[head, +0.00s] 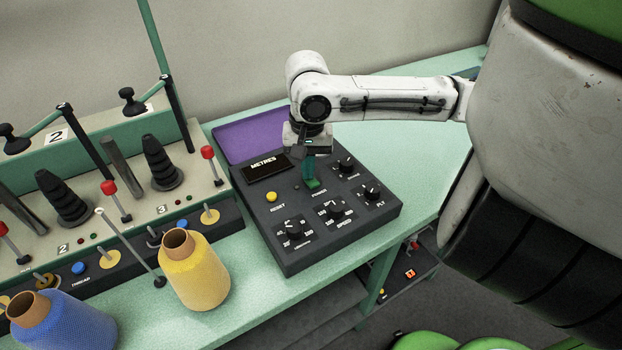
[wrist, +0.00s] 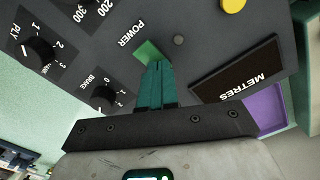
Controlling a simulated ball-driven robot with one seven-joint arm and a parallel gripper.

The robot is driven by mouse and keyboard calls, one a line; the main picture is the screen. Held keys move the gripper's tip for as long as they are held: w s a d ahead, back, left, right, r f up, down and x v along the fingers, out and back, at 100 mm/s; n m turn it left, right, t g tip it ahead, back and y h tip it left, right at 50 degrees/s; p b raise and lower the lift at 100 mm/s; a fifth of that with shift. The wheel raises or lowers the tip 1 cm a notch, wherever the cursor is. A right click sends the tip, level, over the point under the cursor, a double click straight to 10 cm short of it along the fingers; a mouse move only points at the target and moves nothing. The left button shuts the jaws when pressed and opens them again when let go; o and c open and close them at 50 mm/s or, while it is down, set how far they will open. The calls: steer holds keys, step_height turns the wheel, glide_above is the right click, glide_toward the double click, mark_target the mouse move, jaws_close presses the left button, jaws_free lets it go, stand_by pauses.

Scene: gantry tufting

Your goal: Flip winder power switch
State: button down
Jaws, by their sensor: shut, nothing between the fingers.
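The winder control box (head: 300,255) is a dark sloped panel on the green table. Its green power switch (head: 314,184) sits near the upper middle, above the POWER label; it also shows in the wrist view (wrist: 146,50) beside that label. My gripper (head: 309,178) points down at the switch with its teal fingers together and empty. In the wrist view the fingertips (wrist: 159,64) are at the switch's edge and cover part of it. I cannot tell whether they touch it, or which way it is set.
A METRES display (head: 265,168), a yellow reset button (head: 271,197) and several black knobs (head: 335,208) surround the switch. Yellow (head: 194,275) and blue (head: 62,322) yarn cones and the winder stand left. Table right of the box is clear.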

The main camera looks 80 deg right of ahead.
step_height(320, 180, up, 7)
steer(key=p, duration=0.7)
steer(key=shift+f, duration=0.1)
stand_by(0.6)
